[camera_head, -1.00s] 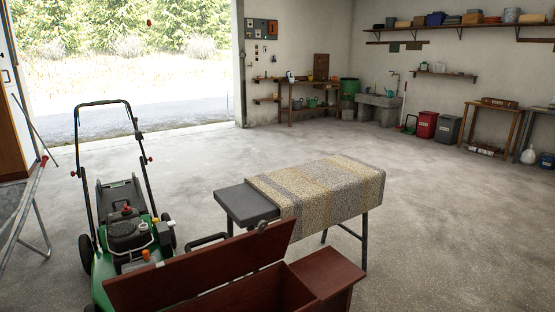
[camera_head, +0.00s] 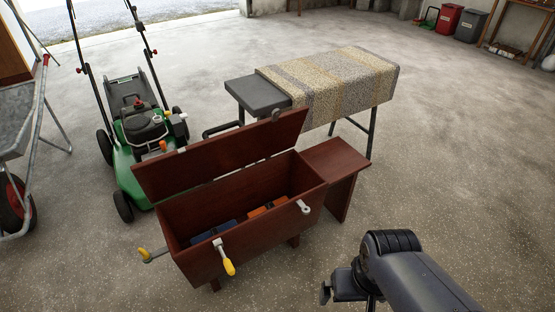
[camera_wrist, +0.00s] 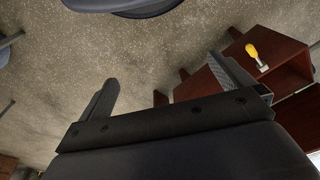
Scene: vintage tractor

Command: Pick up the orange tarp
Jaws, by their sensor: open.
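An orange folded bundle, likely the tarp (camera_head: 267,207), lies inside an open reddish-brown wooden chest (camera_head: 205,270) in the head view. It rests toward the right end of the chest, beside a dark blue folded bundle (camera_head: 214,231). My gripper (camera_wrist: 160,72) shows in the wrist view with its two fingers wide apart and nothing between them. In the head view my arm is at the lower right, off to the right of the chest and apart from it. The orange bundle is not visible in the wrist view.
The chest's raised lid (camera_head: 220,155) stands along its far side. A yellow-handled tool (camera_head: 228,266) hangs at its front wall. A cloth-covered bench (camera_head: 335,85) and a green mower (camera_head: 145,135) stand behind.

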